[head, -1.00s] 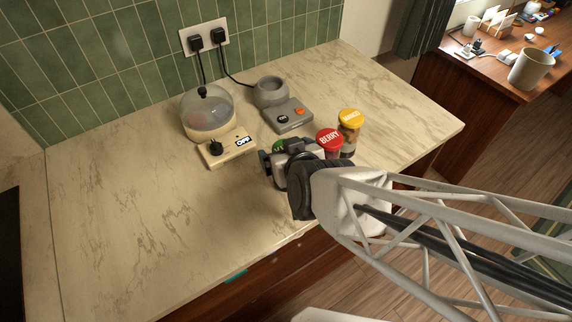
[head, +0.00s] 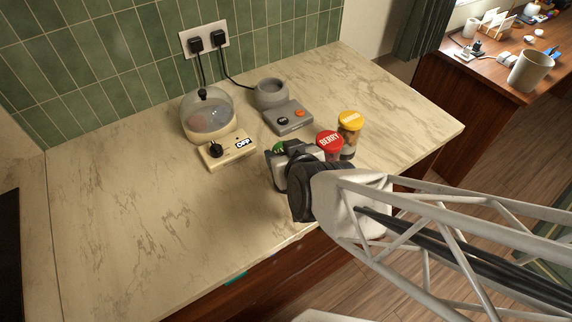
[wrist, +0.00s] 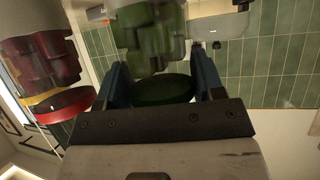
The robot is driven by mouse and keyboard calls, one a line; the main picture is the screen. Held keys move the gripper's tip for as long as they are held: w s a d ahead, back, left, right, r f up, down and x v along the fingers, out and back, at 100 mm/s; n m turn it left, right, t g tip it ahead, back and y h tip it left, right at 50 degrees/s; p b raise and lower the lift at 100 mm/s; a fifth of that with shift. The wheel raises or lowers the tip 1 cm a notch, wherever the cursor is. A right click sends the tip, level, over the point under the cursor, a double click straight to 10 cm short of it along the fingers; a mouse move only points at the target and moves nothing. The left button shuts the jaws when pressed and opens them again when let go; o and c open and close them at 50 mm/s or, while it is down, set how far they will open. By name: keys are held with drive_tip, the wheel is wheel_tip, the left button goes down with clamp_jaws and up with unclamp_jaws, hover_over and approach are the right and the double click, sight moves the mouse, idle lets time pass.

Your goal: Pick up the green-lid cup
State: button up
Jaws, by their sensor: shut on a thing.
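The green-lid cup shows in the head view only as a sliver of green lid (head: 279,147) behind my gripper (head: 275,160). In the wrist view the cup (wrist: 148,40) has a clear body with green contents, and its dark green lid (wrist: 163,90) lies between the two blue fingers. My gripper (wrist: 160,82) is shut on the cup there. Most of the cup is hidden by the gripper in the head view, so I cannot tell whether its base touches the counter.
A red-lid cup labelled BERRY (head: 329,141) and a yellow-lid cup (head: 349,122) stand close right of my gripper. A domed appliance (head: 208,115) and a grey appliance (head: 288,117) stand behind. The counter's left (head: 120,230) is clear.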

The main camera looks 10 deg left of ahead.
drive_tip(key=shift+r, duration=0.1)
drive_tip(key=shift+r, duration=4.9)
drive_tip(key=shift+w+a+r, duration=0.3)
drive_tip(key=shift+w, duration=0.35)
drive_tip(key=w+a+m+t+h, duration=0.1)
drive_tip(key=w+a, duration=0.4)
drive_tip(key=w, duration=0.8)
drive_tip(key=w+a+r+m+h, duration=0.1)
drive_tip(key=w+a+m+h, duration=0.2)
drive_tip(key=w, duration=1.1)
drive_tip(key=shift+a+r+m+t, duration=0.3)
drive_tip(key=shift+a+t, duration=0.1)
drive_tip(key=shift+a, duration=0.5)
